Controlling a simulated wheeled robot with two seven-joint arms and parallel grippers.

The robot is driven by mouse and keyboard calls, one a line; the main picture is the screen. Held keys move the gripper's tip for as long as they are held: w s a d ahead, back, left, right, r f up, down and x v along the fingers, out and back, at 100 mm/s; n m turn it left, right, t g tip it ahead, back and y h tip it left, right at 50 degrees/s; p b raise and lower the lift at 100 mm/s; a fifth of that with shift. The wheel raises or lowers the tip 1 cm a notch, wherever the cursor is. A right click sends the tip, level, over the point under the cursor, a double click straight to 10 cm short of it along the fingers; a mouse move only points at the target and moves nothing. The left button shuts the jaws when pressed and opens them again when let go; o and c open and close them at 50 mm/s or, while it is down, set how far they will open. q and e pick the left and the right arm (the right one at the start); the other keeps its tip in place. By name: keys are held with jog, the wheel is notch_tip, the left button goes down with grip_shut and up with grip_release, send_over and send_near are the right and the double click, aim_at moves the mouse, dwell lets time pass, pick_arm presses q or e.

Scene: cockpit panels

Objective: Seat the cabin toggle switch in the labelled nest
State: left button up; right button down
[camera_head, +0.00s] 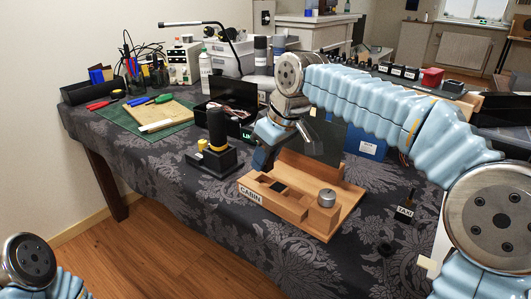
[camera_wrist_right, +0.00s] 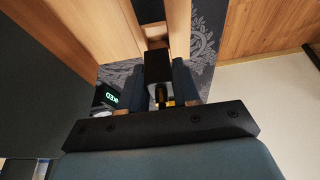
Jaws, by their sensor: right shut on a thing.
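My right gripper (camera_head: 264,160) points down at the far left part of the wooden fixture (camera_head: 322,232). In the right wrist view its two fingers (camera_wrist_right: 165,85) are shut on a black block with a brass-coloured part, which I take as the toggle switch (camera_wrist_right: 157,66). In the head view the switch is hidden by the gripper. A white label reading CABIN (camera_head: 250,194) is on the fixture's front left side, beside a recess with a dark square (camera_head: 279,187). I cannot tell whether the switch touches the wood. My left gripper is out of view.
A black handle on a dark base (camera_head: 216,155) stands to the left. A TAXI label (camera_head: 405,211) and a small black part (camera_head: 385,248) lie right. The patterned cloth (camera_head: 220,205) is clear in front.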

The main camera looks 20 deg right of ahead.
aim_at(266, 169)
notch_tip(266, 169, down, 2)
jog(key=shift+b, duration=0.5)
pick_arm(q)
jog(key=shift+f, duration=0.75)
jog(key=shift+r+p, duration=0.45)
jog(key=shift+p, duration=0.05)
pick_arm(e)
jog(key=shift+r, duration=0.1)
pick_arm(q)
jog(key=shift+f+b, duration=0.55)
jog(key=shift+b, duration=0.05)
pick_arm(e)
jog(key=shift+f, duration=0.8)
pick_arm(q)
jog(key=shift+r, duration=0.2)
pick_arm(e)
jog(key=shift+r, duration=0.1)
jog(key=shift+r+p, duration=0.3)
jog(key=shift+p, duration=0.25)
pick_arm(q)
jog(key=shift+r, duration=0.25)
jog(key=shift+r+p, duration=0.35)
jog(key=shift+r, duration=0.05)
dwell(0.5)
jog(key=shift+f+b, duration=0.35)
pick_arm(e)
jog(key=shift+f, duration=0.45)
